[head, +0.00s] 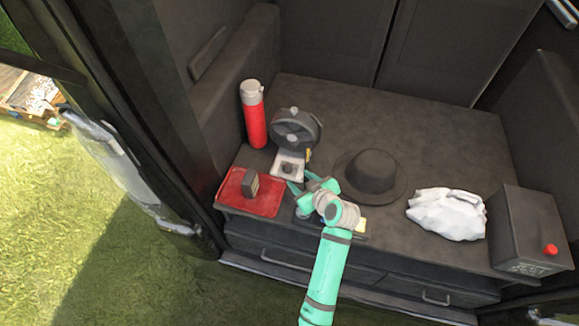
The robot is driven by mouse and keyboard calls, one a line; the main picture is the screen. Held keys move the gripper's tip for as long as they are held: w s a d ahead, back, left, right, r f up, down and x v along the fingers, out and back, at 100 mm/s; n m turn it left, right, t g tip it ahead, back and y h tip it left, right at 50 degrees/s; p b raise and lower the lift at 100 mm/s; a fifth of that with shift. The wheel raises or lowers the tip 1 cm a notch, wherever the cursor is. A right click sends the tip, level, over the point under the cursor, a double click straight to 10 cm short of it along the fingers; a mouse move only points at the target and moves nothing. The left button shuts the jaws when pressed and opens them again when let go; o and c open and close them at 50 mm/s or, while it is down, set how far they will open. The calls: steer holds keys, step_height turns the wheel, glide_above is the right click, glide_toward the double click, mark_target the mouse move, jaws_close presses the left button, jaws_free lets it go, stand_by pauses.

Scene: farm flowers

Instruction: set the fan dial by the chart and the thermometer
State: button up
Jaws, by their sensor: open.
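A grey round fan (297,128) stands near the back left of the dark counter. Its pale base (288,165) faces me and carries a small dark round dial (287,169); its setting is too small to read. My gripper (301,183) is open and empty just in front of the base, close to the dial; I cannot tell whether it touches. A dark flat panel with a pale yellow patch (361,226) lies partly hidden under my arm; I cannot tell whether it is the chart. I cannot make out a thermometer.
A red flask (253,115) stands left of the fan. A red tray (235,201) holds a dark block (250,184). A dark hat (372,175), a white crumpled cloth (446,214) and a dark box with a red button (550,249) are on the right. The counter's back is clear.

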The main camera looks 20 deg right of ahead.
mark_target(288, 167)
steer(key=w+d+r+n+g+y, duration=0.2)
steer(key=d+r+n+g+y, duration=0.1)
steer(key=d+r+g, duration=0.15)
steer(key=shift+t, duration=0.45)
steer(key=x, duration=0.3)
steer(key=a+x, duration=0.1)
steer(key=x, duration=0.6)
steer(key=shift+w+a+r, duration=0.15)
steer(key=shift+a+r, duration=0.05)
steer(key=shift+a, duration=0.05)
steer(key=c, duration=1.1)
